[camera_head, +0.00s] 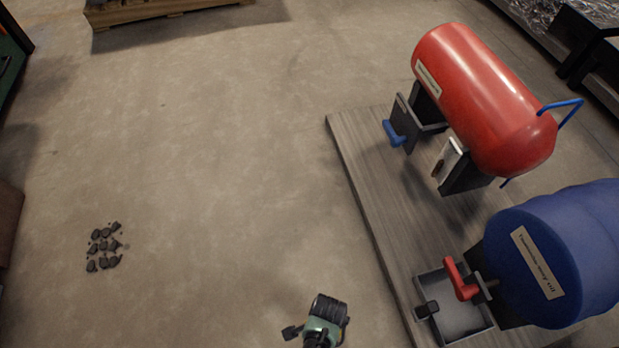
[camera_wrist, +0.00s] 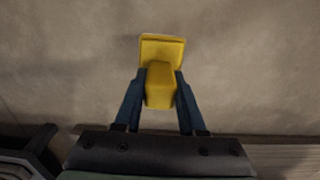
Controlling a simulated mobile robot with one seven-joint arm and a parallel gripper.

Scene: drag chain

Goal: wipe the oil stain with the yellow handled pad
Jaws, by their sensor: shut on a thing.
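My gripper (camera_wrist: 160,88) is shut on the yellow handled pad. The pad's raised handle (camera_wrist: 159,92) is between the two dark fingers in the wrist view, and its flat yellow plate (camera_wrist: 162,48) shows beyond it. Bare floor is behind the pad; I cannot tell whether the pad touches it. In the head view my gripper's wrist (camera_head: 325,318) is at the bottom middle, left of the grey platform, and hides its fingers and the pad. I cannot make out a clear oil stain in either view.
A red tank (camera_head: 480,95) and a blue drum (camera_head: 570,250) stand on the grey platform (camera_head: 365,195) at the right. A tray (camera_head: 475,329) sits below the drum's red valve (camera_head: 460,278). Dark lumps (camera_head: 106,246) lie on the left floor. The middle floor is clear.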

